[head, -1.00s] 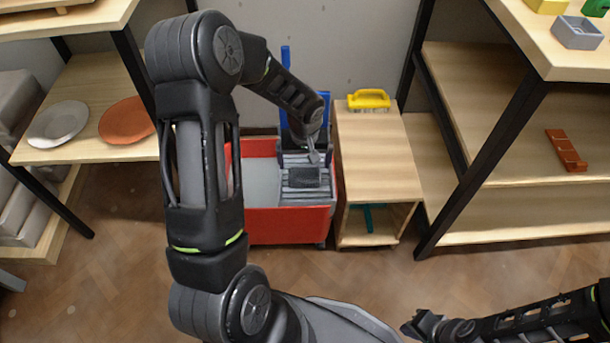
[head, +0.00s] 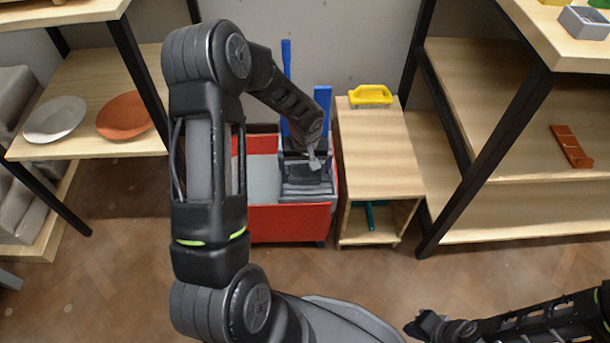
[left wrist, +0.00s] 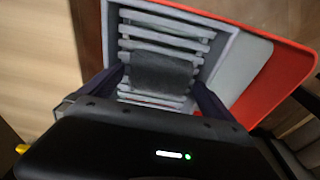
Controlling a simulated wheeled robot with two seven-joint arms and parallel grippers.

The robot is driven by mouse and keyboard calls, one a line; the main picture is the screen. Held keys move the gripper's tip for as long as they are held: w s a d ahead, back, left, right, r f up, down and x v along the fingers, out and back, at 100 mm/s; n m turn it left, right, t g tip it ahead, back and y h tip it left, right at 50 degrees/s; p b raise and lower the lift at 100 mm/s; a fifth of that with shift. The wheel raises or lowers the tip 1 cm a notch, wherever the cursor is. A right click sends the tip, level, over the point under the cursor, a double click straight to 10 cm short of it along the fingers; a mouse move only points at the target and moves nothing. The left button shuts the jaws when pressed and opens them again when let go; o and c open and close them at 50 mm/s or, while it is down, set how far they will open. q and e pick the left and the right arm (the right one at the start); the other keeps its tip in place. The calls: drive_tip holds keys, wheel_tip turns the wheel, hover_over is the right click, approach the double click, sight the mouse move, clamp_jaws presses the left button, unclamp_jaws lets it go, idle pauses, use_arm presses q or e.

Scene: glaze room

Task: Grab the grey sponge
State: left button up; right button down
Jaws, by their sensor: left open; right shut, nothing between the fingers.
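The grey sponge is a dark grey block (left wrist: 160,72) lying on the slatted grey wringer tray (left wrist: 160,36) over the red cart. In the head view the sponge (head: 302,174) is small and partly hidden by my gripper. My left gripper (head: 315,160) is open just above it. In the left wrist view the sponge lies ahead between the two dark fingers of my left gripper (left wrist: 158,92), and I cannot tell whether they touch it. My right gripper (head: 417,327) is shut and empty, far from the sponge, at the lower right.
The red cart (head: 290,224) has blue uprights (head: 322,104) at its back. A wooden cabinet with a yellow-handled item (head: 370,96) stands close on its right. Shelves with plates (head: 124,116) stand left; another shelf unit (head: 500,140) stands right. The floor in front is clear.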

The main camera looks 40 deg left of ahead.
sight(305, 170)
use_arm(q)
wheel_tip(305, 170, down, 2)
drive_tip(key=shift+w+a+f, duration=0.1)
drive_tip(key=shift+w, duration=0.05)
drive_tip(key=shift+c, duration=0.4)
drive_tip(key=c, duration=1.2)
wheel_tip(305, 170, up, 10)
drive_tip(key=p, duration=0.3)
idle(0.4)
